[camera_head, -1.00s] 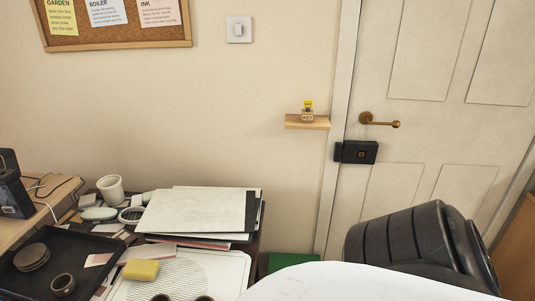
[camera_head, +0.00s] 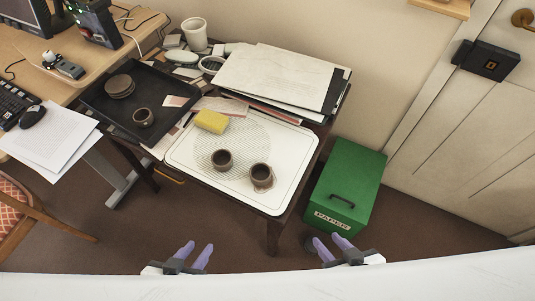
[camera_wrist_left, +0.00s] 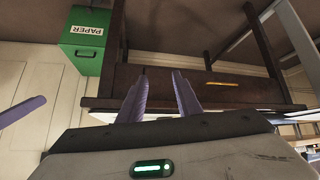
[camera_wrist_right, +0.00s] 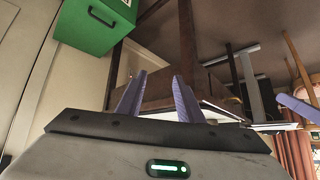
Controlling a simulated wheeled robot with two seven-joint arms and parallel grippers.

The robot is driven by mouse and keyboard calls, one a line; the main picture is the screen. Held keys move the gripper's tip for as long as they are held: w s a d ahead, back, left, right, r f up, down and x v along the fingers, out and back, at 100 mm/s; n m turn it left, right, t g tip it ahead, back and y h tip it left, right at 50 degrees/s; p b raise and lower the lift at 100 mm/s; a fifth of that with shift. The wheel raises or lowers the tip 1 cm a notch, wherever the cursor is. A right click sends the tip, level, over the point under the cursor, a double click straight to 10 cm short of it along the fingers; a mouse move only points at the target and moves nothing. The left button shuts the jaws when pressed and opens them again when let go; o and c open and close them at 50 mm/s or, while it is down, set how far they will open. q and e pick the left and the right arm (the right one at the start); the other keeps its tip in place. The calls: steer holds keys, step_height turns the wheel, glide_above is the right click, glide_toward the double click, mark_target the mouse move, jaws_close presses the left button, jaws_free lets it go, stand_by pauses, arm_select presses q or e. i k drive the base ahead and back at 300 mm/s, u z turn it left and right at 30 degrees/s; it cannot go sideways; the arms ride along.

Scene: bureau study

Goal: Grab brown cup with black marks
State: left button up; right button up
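Two small brown cups stand on the white tray: one left (camera_head: 222,160), and one right (camera_head: 261,176) with a darker stain or foot at its base. A third brown cup (camera_head: 143,117) stands on the black tray. Black marks are too small to make out on any of them. My left gripper (camera_head: 195,250) has purple fingers spread apart, empty, low in front of the table; its fingers also show in the left wrist view (camera_wrist_left: 160,97). My right gripper (camera_head: 332,245) is likewise open and empty, in front of the green bin. Neither touches a cup.
The white tray (camera_head: 290,150) holds a yellow sponge (camera_head: 211,121). The black tray (camera_head: 100,97) holds stacked brown discs. Papers (camera_head: 275,80) and a white cup (camera_head: 194,34) lie behind. A green paper bin (camera_head: 348,180) stands right of the table; a chair (camera_head: 25,220) is left.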

mark_target(260, 173)
steer(key=i, duration=0.25)
steer(key=k, duration=0.5)
steer(key=u, duration=2.35)
steer(key=i, duration=1.55)
steer(key=z, duration=3.4)
